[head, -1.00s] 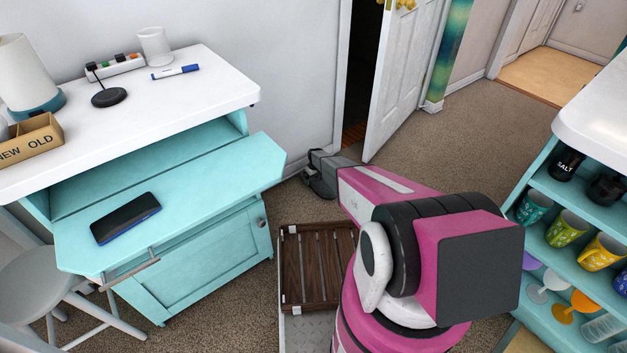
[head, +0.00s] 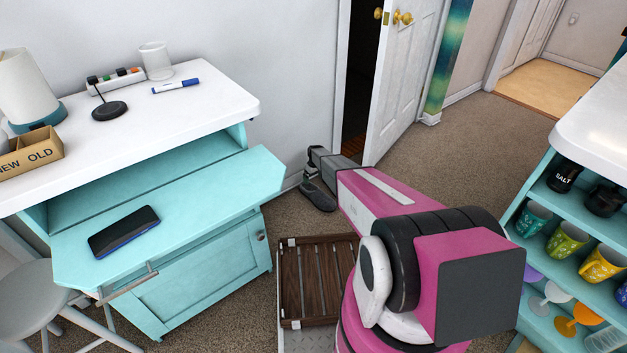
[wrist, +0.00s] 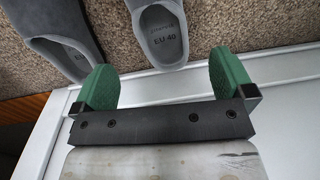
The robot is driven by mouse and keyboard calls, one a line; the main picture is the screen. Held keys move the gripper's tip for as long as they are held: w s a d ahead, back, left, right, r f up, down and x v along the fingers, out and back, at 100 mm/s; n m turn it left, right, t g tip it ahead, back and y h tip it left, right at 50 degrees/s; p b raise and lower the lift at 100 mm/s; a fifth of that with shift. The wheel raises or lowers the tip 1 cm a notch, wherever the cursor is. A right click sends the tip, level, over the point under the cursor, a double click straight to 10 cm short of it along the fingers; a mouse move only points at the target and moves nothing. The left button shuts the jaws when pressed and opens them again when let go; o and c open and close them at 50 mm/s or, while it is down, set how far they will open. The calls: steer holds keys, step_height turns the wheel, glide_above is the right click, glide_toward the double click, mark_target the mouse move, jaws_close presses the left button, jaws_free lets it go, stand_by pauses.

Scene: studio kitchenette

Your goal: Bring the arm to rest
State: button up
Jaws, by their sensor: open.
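My pink and grey arm reaches from the bottom middle of the head view toward the wall beside the door. Its dark grey far end is low near the floor, and the fingers cannot be made out there. In the wrist view my gripper (wrist: 163,82) is open, with its two green finger pads wide apart and nothing between them. A grey slipper (head: 319,196) shows below the arm's end in the head view.
A turquoise desk (head: 200,285) with a phone (head: 124,231) stands left. A slatted wooden rack (head: 315,275) is beside my arm. A white door (head: 405,85) stands ajar behind. A turquoise shelf with cups (head: 568,240) is right. Carpet between door and shelf is clear.

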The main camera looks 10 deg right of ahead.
steer(key=s+d+r+m, duration=0.2)
steer(key=s+r, duration=1.2)
steer(key=s, duration=0.1)
steer(key=s+d+r+m, duration=0.2)
steer(key=s+r, duration=1.2)
steer(key=s, duration=0.1)
steer(key=s+d+r+m, duration=0.2)
steer(key=s+r, duration=1.2)
steer(key=s, duration=0.2)
steer(key=shift+d+h, duration=0.3)
